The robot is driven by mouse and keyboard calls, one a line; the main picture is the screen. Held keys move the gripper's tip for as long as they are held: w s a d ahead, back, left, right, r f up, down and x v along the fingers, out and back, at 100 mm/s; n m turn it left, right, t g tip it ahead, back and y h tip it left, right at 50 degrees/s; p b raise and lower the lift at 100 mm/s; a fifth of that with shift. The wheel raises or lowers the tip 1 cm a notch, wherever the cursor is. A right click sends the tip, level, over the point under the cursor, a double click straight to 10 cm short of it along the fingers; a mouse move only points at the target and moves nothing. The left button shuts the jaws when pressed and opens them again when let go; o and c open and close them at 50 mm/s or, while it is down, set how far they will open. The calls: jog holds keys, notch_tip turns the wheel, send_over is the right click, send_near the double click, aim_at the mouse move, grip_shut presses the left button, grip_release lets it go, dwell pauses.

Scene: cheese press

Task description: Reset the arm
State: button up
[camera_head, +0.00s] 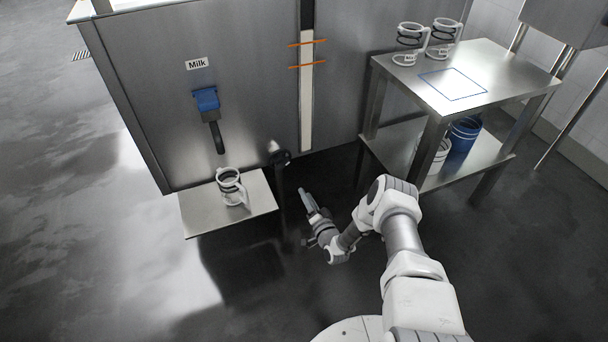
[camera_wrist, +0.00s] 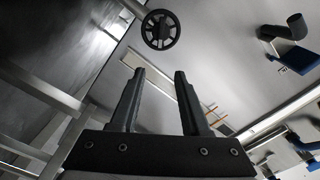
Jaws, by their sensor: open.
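My gripper (camera_wrist: 157,88) is open and empty in the wrist view, with its two dark fingers apart. In the head view my gripper (camera_head: 306,200) is in front of the steel milk tank, right of the small shelf, apart from everything around it. A dark round handwheel (camera_wrist: 160,30) lies beyond the fingertips in the wrist view.
A jug (camera_head: 230,187) stands on the low steel shelf (camera_head: 200,212) under the blue-handled milk tap (camera_head: 207,100). Two more jugs (camera_head: 408,45) stand on the steel table (camera_head: 487,62) at right. Buckets (camera_head: 463,134) sit on its lower shelf. The floor in front is clear.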

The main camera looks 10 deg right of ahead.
jog(key=w+r+n+g, duration=0.2)
jog(key=w+r+n, duration=0.1)
jog(key=w+r, duration=0.5)
jog(key=s+d+r+n+g+h, duration=0.1)
jog(key=d+r+n+g+h, duration=0.1)
jog(key=r, duration=1.1)
jog(key=s+d+r+n+g+h, duration=0.1)
jog(key=d+r+g, duration=0.1)
jog(key=r, duration=1.1)
jog(key=s+d+r+n+g+h, duration=0.1)
jog(key=s+d+r+g+h, duration=0.15)
jog(key=s+r, duration=1.5)
jog(key=s+a+g, duration=0.1)
jog(key=s+g, duration=0.2)
jog(key=s, duration=2.4)
notch_tip(320, 180, up, 28)
jog(key=p, duration=2.8)
jog(key=shift+w+n+p, duration=0.15)
jog(key=shift+n+p, duration=0.15)
